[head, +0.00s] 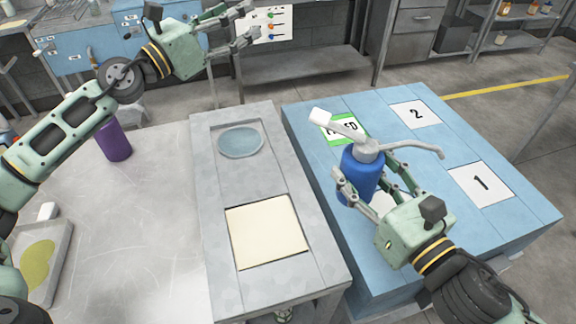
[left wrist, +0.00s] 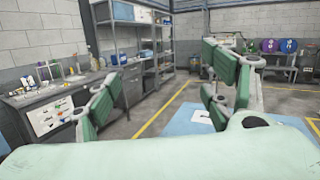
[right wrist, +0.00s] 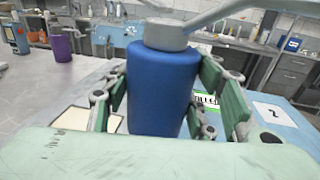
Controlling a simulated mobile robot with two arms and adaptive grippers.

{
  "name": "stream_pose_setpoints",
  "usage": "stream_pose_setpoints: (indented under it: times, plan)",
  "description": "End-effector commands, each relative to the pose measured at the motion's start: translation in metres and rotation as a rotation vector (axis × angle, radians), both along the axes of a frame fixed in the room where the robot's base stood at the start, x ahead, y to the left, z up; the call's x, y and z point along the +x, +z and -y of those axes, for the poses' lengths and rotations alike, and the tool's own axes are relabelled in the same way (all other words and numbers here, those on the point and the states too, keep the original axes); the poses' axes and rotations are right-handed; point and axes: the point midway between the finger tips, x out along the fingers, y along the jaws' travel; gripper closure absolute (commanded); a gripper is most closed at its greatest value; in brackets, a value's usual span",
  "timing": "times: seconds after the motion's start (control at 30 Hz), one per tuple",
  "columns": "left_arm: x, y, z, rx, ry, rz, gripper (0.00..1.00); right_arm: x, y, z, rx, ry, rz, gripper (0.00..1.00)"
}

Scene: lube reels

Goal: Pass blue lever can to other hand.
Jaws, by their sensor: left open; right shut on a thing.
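The blue lever can (head: 359,172) has a grey cap, a white-tipped lever and a long spout. It stands roughly upright at the left part of the blue table. My right gripper (head: 370,180) is shut around the can's body; the right wrist view shows the blue can (right wrist: 160,88) between its green finger pads. I cannot tell whether the can's base touches the table. My left gripper (head: 243,27) is open and empty, raised at the top, up and to the left of the can. In the left wrist view its spread fingers (left wrist: 165,92) have nothing between them.
The blue table (head: 440,145) has white cards marked 1 (head: 481,184) and 2 (head: 415,114) and a green-edged card (head: 343,128). A grey stand (head: 283,175) with a round blue recess and a cream square lies left of it. A purple cylinder (head: 115,141) stands farther left.

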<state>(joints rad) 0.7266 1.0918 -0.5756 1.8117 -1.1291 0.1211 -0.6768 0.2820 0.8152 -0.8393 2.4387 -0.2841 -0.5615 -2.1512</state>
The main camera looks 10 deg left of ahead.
Motion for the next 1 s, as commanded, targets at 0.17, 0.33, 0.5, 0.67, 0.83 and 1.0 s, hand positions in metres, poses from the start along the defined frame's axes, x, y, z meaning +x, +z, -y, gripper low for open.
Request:
stream_pose_setpoints:
  times: [0.17,0.33,0.5,0.67,0.83,1.0]
  plan:
    - [-0.059,-0.006,0.088,0.023,-0.292,0.028,0.25,0.000,0.001,0.000,0.001,0.001,0.003,0.88]
    - [-0.119,-0.072,0.133,0.107,-0.524,-0.010,0.25,0.000,0.001,0.000,0.001,0.001,0.003,0.88]
    - [-0.172,-0.128,0.155,0.160,-0.697,-0.046,0.25,0.000,0.002,0.000,0.001,0.001,0.003,0.88]
    - [-0.204,-0.157,0.164,0.180,-0.794,-0.060,0.25,0.000,0.002,0.000,0.001,0.001,0.003,0.88]
    - [-0.216,-0.166,0.171,0.186,-0.833,-0.062,0.25,0.000,0.001,0.000,0.001,0.001,0.003,0.88]
    - [-0.213,-0.166,0.192,0.185,-0.835,-0.060,0.25,0.000,0.001,0.000,0.001,0.001,0.003,0.88]
